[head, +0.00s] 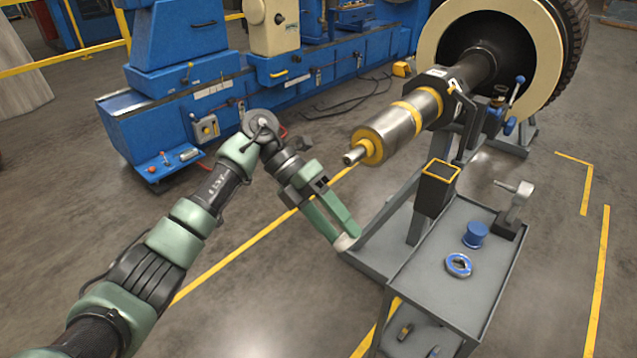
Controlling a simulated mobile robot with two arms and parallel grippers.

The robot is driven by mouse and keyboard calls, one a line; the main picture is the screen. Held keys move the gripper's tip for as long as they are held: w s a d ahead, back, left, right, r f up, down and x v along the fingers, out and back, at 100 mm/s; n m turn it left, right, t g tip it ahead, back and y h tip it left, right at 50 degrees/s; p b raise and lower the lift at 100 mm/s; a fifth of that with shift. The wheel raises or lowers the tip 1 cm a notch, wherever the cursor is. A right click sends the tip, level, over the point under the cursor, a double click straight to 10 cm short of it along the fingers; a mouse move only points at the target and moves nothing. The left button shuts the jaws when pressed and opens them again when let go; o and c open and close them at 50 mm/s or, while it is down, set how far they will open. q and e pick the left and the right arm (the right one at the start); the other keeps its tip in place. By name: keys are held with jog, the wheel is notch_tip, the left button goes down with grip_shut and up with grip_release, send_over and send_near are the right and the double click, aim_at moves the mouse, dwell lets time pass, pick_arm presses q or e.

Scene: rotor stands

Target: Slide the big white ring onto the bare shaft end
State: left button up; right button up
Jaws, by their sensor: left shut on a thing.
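The bare steel shaft end (354,157) sticks out of a yellow collar at the near left end of the rotor (408,117), and nothing is around it. My left gripper (346,242) is below the shaft end, pointing down and to the right. Its fingers are shut on a small pale thing at their tips, mostly hidden, and I cannot tell whether this is the big white ring. A large cream disc (541,45) surrounds the rotor's far part at the upper right. My right gripper is out of view.
The rotor's grey stand is beside the gripper. A blue machine (250,85) stands behind. The floor at left is open.

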pick_arm(q)
jog(key=w+n+t+h, duration=0.1)
jog(key=n+t, duration=0.2)
jog(key=w+r+n+t+h, duration=0.1)
jog(key=w+n+t+h, duration=0.1)
jog(key=n+t, duration=0.2)
jog(key=w+n+t+h, duration=0.1)
jog(key=w+n+t, duration=0.1)
jog(key=n+t, duration=0.1)
jog(key=shift+w+a+r+t, duration=0.1)
jog(key=shift+w+r+t, duration=0.05)
jog(key=shift+r+t, duration=0.15)
jog(key=w+a+n+t, duration=0.1)
jog(key=w+n+t, duration=0.1)
jog(key=t, duration=0.1)
jog(key=w+a+n+t+y, duration=0.1)
jog(key=w+a+n+t, duration=0.1)
jog(key=t, duration=0.1)
jog(key=w+a+n+t+y, duration=0.1)
jog(key=w+n+t, duration=0.1)
jog(key=n+t, duration=0.1)
jog(key=shift+w+a+f, duration=0.25)
jog(key=shift+a+f, duration=0.05)
jog(key=shift+f, duration=0.05)
jog(key=shift+b+x, duration=1.6)
jog(key=shift+x, duration=0.75)
jog(key=shift+w, duration=0.15)
jog(key=shift+r+p, duration=0.15)
jog(key=shift+p, duration=0.35)
